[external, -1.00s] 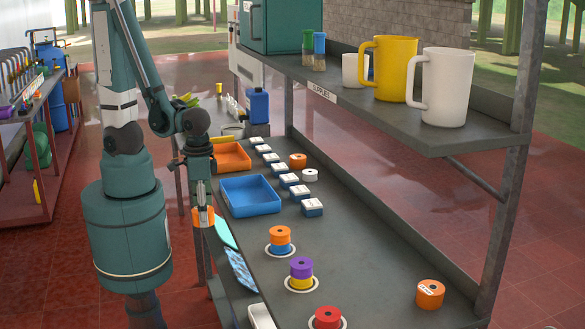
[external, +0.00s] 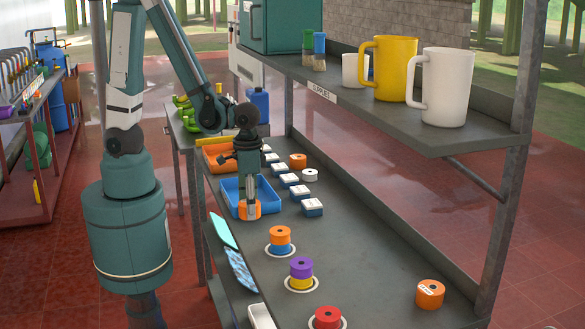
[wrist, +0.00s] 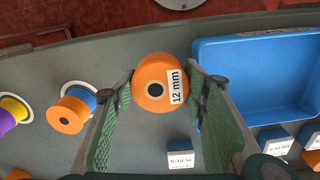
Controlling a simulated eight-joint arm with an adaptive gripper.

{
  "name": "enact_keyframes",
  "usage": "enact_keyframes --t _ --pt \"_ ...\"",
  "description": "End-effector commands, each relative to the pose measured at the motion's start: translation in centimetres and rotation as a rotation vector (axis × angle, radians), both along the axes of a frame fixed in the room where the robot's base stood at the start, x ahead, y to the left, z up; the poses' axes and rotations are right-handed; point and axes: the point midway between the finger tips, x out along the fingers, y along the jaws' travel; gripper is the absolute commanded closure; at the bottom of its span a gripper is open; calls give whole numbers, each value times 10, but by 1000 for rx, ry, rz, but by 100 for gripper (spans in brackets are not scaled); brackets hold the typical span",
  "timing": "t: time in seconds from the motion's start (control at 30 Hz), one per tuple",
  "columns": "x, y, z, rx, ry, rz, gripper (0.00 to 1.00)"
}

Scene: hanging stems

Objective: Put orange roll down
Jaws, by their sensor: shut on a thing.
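The orange roll (wrist: 151,92) is held between the green-padded fingers of my gripper (wrist: 160,90) in the wrist view, with its "12 mm" label facing the camera. In the external view the orange roll (external: 250,210) hangs at the tip of my gripper (external: 250,205), beside the front edge of the blue tray (external: 232,186). My gripper points down and is shut on the roll. I cannot tell whether the roll touches the grey bench (external: 330,236).
An orange-on-blue stack (external: 280,240), a purple-on-yellow stack (external: 301,273) and a red roll (external: 327,318) stand nearer the camera. Another orange roll (external: 430,294) is at right. White-topped blue boxes (external: 312,207) line the right of the tray. The upper shelf (external: 420,125) overhangs the back.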

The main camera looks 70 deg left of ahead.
Motion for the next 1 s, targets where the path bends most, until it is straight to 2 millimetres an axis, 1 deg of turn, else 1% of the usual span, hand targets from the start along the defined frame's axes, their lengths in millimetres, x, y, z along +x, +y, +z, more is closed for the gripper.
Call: enact_keyframes --t 0.03,0.2,0.6,0.7,0.83,1.0 --pt "11 0 0 0 0 4 71" --pt "40 1 0 0 0 3 71" --pt "110 0 1 0 0 2 71" --pt "124 0 1 0 0 2 71" --pt "137 0 1 0 0 1 71" --pt "143 0 0 0 0 0 71"
